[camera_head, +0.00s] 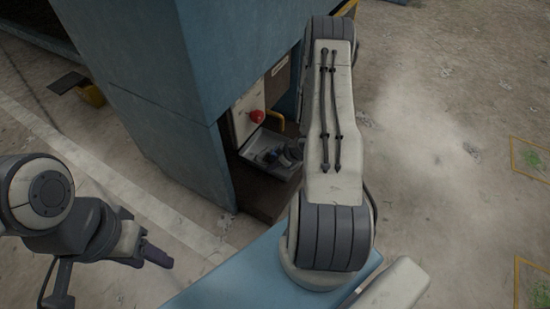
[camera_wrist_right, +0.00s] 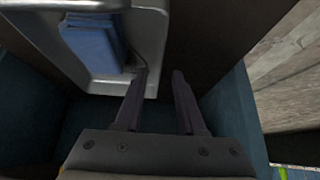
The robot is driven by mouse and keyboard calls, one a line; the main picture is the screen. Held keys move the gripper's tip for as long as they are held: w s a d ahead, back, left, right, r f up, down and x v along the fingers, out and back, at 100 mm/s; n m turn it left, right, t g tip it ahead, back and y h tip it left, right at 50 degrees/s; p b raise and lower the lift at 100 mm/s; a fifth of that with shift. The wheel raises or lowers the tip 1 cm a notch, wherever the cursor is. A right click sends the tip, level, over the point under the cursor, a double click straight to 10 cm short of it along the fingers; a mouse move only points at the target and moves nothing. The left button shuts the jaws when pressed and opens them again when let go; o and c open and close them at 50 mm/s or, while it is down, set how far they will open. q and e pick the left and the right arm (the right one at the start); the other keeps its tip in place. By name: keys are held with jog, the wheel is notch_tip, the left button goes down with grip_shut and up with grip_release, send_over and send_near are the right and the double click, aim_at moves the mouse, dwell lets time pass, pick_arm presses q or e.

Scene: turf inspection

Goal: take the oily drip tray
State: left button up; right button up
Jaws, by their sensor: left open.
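A grey metal tray (camera_head: 257,141) sits low inside the opening of the blue cabinet. In the right wrist view the grey tray (camera_wrist_right: 153,45) fills the upper left, with a folded blue cloth-like item (camera_wrist_right: 92,45) in it. My right gripper (camera_wrist_right: 158,88) is open. Its left finger overlaps the tray's near right corner in the picture and its right finger is over the dark floor beside it; I cannot tell whether they touch. In the head view my right arm hides part of the opening. My left gripper (camera_head: 158,256) is outside the cabinet at lower left, empty.
The blue cabinet (camera_head: 165,110) walls close in around the opening.

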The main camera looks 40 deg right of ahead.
jog(key=b+x, duration=0.4)
jog(key=x, duration=0.1)
jog(key=shift+w+a, duration=0.1)
jog(key=shift+w, duration=0.05)
jog(key=shift+r, duration=0.1)
grip_shut()
dwell(1.2)
